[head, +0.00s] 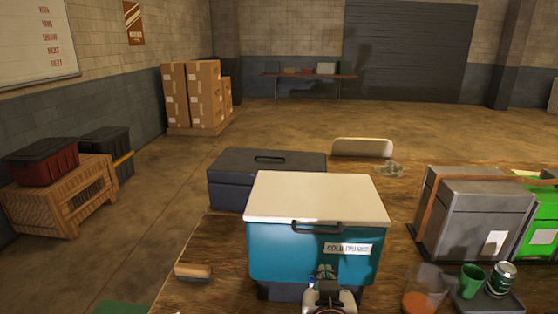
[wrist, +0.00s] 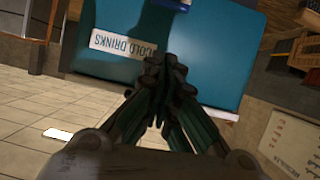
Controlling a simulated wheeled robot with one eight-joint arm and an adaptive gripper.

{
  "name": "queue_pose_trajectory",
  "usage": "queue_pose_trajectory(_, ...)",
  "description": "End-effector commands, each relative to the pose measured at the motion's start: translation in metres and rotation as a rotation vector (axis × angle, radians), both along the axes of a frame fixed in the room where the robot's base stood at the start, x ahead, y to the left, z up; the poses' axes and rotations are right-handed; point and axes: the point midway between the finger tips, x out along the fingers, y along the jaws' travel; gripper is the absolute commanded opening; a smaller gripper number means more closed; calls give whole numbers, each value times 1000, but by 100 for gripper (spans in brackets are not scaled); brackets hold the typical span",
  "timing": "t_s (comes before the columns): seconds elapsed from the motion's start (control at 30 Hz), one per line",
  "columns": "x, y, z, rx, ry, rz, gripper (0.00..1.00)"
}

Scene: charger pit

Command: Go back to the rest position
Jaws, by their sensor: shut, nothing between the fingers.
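My gripper (head: 325,274) is at the bottom middle of the head view, in front of a teal cooler (head: 290,258) with a cream lid (head: 316,195). The lid lies shut on the cooler, and a dark handle (head: 317,228) sits at its front edge. In the wrist view my gripper (wrist: 165,75) has its fingers together with nothing between them. The cooler's teal front (wrist: 205,65) and its "COLD DRINKS" label (wrist: 122,44) fill the space beyond the fingertips. I cannot tell the exact gap between the fingertips and the cooler.
A dark toolbox (head: 235,188) stands behind the cooler, and a brush (head: 193,272) lies left of it. To the right are a grey strapped box (head: 475,222), a tray (head: 484,305) with a green cup (head: 471,281) and can (head: 501,278), and a glass with orange contents (head: 418,300).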

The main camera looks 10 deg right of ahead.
Motion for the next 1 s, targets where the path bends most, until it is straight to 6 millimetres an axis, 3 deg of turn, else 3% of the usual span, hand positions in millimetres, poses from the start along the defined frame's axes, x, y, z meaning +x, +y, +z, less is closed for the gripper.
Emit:
queue_pose_trajectory(0.1, -6, -27, -7, -12, 141, -27, 0)
queue_pose_trajectory(0.33, -35, -55, -7, 21, 394, 24, 0)
queue_pose_trajectory(0.63, -72, -55, 17, 96, 526, 172, 0)
queue_pose_trajectory(1.0, -77, -52, 22, 109, 535, 202, 0)
